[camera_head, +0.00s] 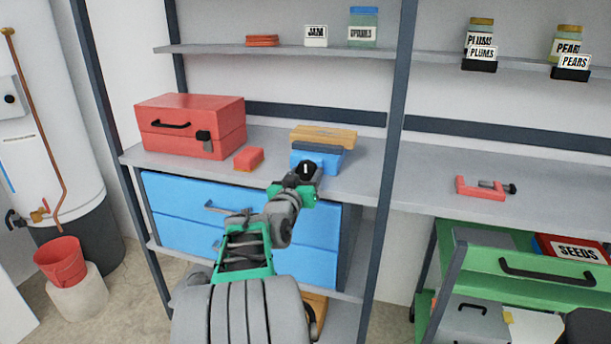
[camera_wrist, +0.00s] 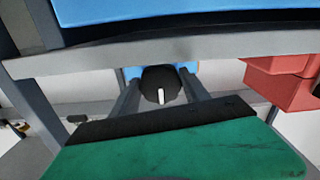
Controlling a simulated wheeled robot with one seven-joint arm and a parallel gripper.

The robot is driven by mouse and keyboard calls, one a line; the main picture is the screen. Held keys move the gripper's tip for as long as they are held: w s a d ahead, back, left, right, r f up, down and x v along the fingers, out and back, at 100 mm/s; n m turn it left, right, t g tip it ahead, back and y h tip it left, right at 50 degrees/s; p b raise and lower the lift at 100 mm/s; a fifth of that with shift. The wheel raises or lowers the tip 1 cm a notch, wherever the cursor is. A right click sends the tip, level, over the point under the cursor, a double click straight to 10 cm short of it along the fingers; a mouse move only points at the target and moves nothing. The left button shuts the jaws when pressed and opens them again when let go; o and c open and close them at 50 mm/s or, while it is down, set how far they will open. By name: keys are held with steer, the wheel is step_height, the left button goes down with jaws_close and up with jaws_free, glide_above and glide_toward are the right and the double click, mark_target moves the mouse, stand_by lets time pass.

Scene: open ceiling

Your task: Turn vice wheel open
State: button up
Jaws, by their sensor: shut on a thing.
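The vice (camera_head: 317,158) sits on the grey workbench, with a blue body, a grey part behind and an orange-brown block on top. Its black wheel (camera_head: 306,167) faces the front, with a pale mark on it. The wheel also shows in the wrist view (camera_wrist: 150,84), its pale mark slightly tilted from upright. My gripper (camera_head: 309,178) is at the front of the vice, shut on the wheel, with one finger on each side of it. The gripper hides part of the wheel and the vice's lower front in the head view.
A red toolbox (camera_head: 192,122) and a small red block (camera_head: 248,158) stand left of the vice. Blue drawers (camera_head: 178,201) lie under the bench. A dark shelf post (camera_head: 388,165) rises close on the right. A red clamp-like tool (camera_head: 482,188) lies beyond it.

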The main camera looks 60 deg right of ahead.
steer(key=o, duration=1.4)
steer(key=shift+c, duration=0.2)
steer(key=s+a, duration=0.1)
steer(key=a, duration=0.6)
steer(key=shift+s+a, duration=0.15)
steer(key=shift+a, duration=0.25)
